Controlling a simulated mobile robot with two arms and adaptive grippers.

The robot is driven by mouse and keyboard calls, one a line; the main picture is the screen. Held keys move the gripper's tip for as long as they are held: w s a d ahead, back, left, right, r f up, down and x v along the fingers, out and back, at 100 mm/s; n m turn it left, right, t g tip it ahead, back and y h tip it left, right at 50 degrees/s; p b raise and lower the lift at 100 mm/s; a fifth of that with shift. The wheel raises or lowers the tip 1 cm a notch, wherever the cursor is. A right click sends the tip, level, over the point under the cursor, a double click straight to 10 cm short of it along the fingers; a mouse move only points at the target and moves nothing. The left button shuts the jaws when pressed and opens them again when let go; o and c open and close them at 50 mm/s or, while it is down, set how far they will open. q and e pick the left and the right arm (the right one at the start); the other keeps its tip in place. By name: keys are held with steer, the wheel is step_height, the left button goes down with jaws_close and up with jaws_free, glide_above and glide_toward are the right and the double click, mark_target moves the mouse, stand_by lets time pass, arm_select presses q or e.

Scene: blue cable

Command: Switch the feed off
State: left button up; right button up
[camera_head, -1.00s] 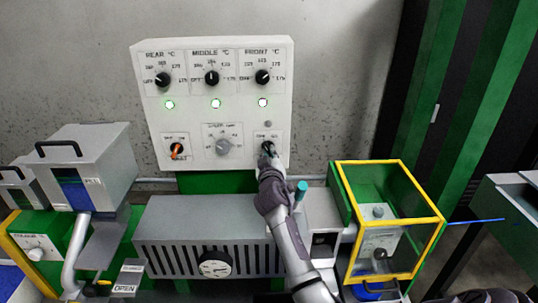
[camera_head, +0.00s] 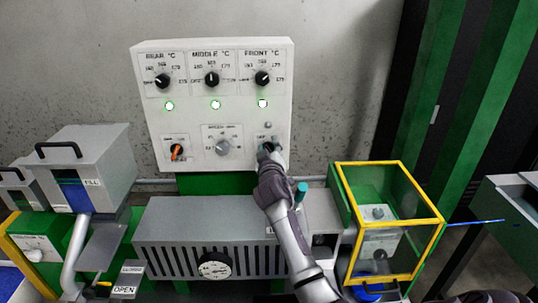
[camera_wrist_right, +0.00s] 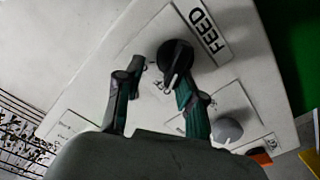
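The feed knob (camera_wrist_right: 176,60) is a black rotary knob on the white control panel (camera_head: 215,118), beside a label reading FEED in the right wrist view. In the head view it is at the panel's lower right, mostly hidden by my right gripper (camera_head: 268,151). In the right wrist view the fingers of this gripper (camera_wrist_right: 158,76) are spread apart at the panel. One finger overlaps the knob's edge; the other is off to its left. I cannot tell if a finger touches the knob. My left gripper is not in view.
An orange switch (camera_head: 176,151) and a grey knob (camera_head: 222,147) sit left on the panel's lower row. Three black temperature knobs with lit green lamps are above. A yellow-framed guard (camera_head: 402,162) stands right of my right arm, and a slotted grey housing (camera_head: 205,220) lies below.

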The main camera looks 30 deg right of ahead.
mark_target(268, 120)
step_height(268, 120, up, 8)
steer(key=shift+f, duration=0.2)
steer(key=shift+a+f, duration=0.1)
